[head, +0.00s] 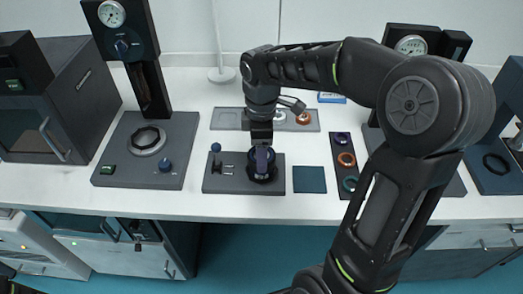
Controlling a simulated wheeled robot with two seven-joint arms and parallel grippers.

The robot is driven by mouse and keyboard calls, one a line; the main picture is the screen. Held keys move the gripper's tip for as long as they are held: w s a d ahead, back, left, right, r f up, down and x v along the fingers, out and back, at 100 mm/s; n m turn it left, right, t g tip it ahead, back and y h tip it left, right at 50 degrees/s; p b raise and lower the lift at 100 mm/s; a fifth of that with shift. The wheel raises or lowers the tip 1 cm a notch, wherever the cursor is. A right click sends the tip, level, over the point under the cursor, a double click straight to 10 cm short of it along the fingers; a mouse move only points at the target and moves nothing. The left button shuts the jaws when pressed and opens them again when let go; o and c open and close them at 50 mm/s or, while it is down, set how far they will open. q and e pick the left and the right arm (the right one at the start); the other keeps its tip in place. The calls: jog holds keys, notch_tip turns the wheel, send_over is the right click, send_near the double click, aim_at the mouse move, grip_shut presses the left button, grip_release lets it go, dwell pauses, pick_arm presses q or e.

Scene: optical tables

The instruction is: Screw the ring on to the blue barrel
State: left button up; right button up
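My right arm comes in from the lower right and reaches over the middle of the table. Its gripper (262,157) points down at a dark fixture plate (238,186). A blue-violet barrel (262,156) shows at the fingertips, standing upright on this plate. A dark ring-shaped piece (262,174) surrounds its foot. The fingers hide much of the barrel, and I cannot tell whether they are closed on it or on a ring at its top.
A dark strip (346,171) to the right carries a blue ring (343,138), an orange ring (347,159) and a green ring (350,183). A blue mat (309,179) lies between. A grey tray (228,119) is behind. A gauge stand (147,150) stands left.

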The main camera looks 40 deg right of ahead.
jog(key=m, duration=0.5)
jog(key=shift+m, duration=0.3)
jog(key=m, duration=0.4)
jog(key=shift+m+b, duration=0.3)
jog(key=shift+b, duration=0.05)
jog(key=o, duration=1.4)
jog(key=shift+c, duration=0.8)
